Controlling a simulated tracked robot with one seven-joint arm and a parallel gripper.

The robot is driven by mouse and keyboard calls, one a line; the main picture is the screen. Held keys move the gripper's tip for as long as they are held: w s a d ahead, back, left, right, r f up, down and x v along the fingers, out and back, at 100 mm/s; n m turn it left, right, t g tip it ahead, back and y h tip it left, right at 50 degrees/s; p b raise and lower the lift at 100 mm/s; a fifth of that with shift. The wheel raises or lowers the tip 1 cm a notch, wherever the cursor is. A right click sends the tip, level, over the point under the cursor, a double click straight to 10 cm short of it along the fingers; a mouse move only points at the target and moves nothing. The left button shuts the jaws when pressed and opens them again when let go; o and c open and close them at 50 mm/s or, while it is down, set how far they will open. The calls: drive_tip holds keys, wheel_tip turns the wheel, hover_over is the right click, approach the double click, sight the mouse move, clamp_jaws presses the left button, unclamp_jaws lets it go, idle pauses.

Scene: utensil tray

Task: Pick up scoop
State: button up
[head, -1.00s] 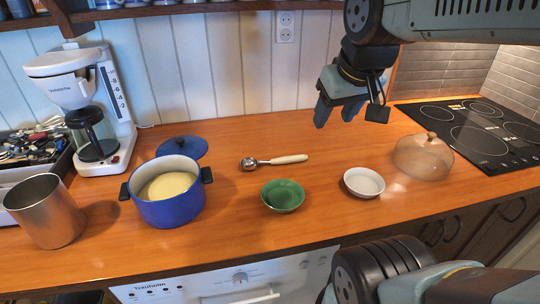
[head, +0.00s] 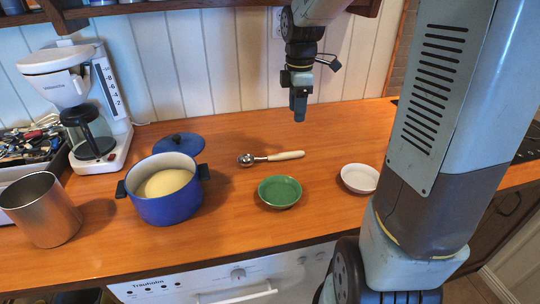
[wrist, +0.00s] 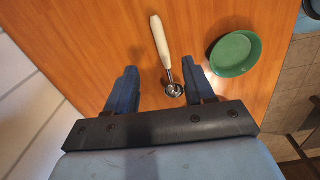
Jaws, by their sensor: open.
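The scoop lies on the wooden counter, with a metal bowl and a cream handle (head: 287,155). In the wrist view its handle (wrist: 160,37) points away from my gripper and its metal bowl (wrist: 174,89) shows between the fingertips, nearer the right one. My gripper (head: 298,108) is open and empty, pointing down above the counter, behind and above the scoop in the head view. In the wrist view, its two blue fingers (wrist: 160,74) are spread apart. The gap in height to the scoop is hard to judge.
A green bowl (head: 280,191) sits close in front of the scoop. A blue pot (head: 168,208) and its blue lid (head: 180,142) are to the left. A white bowl (head: 360,178) is to the right. The panelled wall (head: 235,60) stands behind.

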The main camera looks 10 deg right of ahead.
sight(293, 152)
drive_tip(key=shift+n, duration=0.5)
drive_tip(key=f, duration=1.5)
drive_tip(key=shift+w, duration=0.4)
drive_tip(key=shift+c, duration=0.2)
drive_tip(key=shift+r, duration=0.1)
clamp_jaws()
